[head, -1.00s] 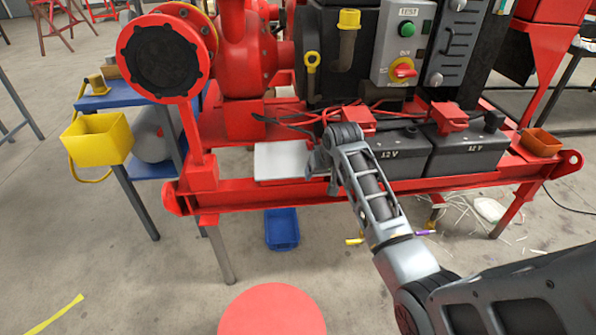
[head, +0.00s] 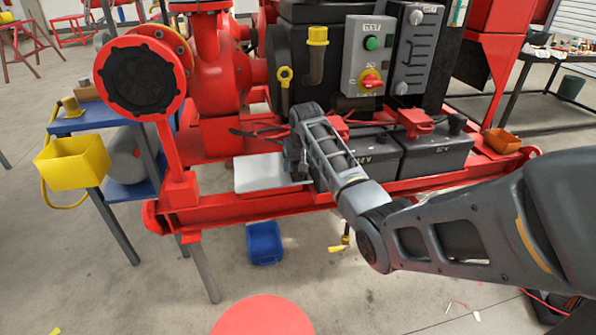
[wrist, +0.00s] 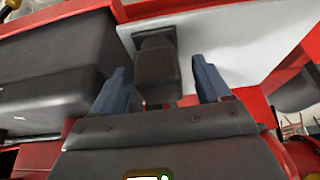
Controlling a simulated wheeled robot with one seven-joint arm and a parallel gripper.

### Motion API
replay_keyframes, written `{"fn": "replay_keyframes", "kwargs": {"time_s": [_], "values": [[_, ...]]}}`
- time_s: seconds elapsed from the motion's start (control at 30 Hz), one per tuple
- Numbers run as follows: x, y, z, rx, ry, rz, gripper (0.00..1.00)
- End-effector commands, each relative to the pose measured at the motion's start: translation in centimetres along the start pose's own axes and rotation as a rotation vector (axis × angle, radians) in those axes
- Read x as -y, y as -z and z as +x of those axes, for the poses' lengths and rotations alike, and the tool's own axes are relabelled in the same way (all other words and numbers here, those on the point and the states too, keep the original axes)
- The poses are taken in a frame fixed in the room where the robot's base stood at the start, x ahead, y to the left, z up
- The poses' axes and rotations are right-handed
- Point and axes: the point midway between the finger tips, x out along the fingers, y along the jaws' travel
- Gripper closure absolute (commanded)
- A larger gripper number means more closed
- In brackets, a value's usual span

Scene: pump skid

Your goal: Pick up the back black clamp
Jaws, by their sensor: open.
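Black clamp-like pieces (head: 262,131) lie among the cables behind the white tray (head: 258,174) in the head view. My gripper (head: 293,172) is over the tray's right end, beside the left battery, and its fingers are mostly hidden by my arm there. In the wrist view my gripper (wrist: 165,88) is open, with two blue-grey fingers apart. A dark blocky piece (wrist: 157,62) shows between and just beyond the fingertips, over the edge of the white tray (wrist: 230,45). It may be a black clamp; I cannot tell if it is the back one. Nothing is visibly gripped.
Two black 12 V batteries (head: 432,152) stand right of my gripper, with red clamps (head: 413,120) on top. The red skid rail (head: 250,207) runs in front. A grey control box (head: 370,57) rises behind.

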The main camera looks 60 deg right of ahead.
Motion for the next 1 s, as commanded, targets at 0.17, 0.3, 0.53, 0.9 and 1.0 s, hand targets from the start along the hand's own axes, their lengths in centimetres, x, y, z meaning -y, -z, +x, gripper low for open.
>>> {"fn": "replay_keyframes", "kwargs": {"time_s": [0.17, 0.3, 0.53, 0.9, 1.0], "values": [[-0.07, -0.01, 1.59, -0.001, 0.000, 0.001, 0.23], [-0.06, 0.02, 1.69, -0.002, 0.000, 0.001, 0.23], [-0.04, -0.01, 1.68, -0.001, 0.000, 0.000, 0.36], [-0.04, -0.02, 1.68, -0.001, 0.000, 0.000, 0.71], [-0.04, -0.02, 1.67, -0.001, 0.000, 0.000, 0.81]]}}
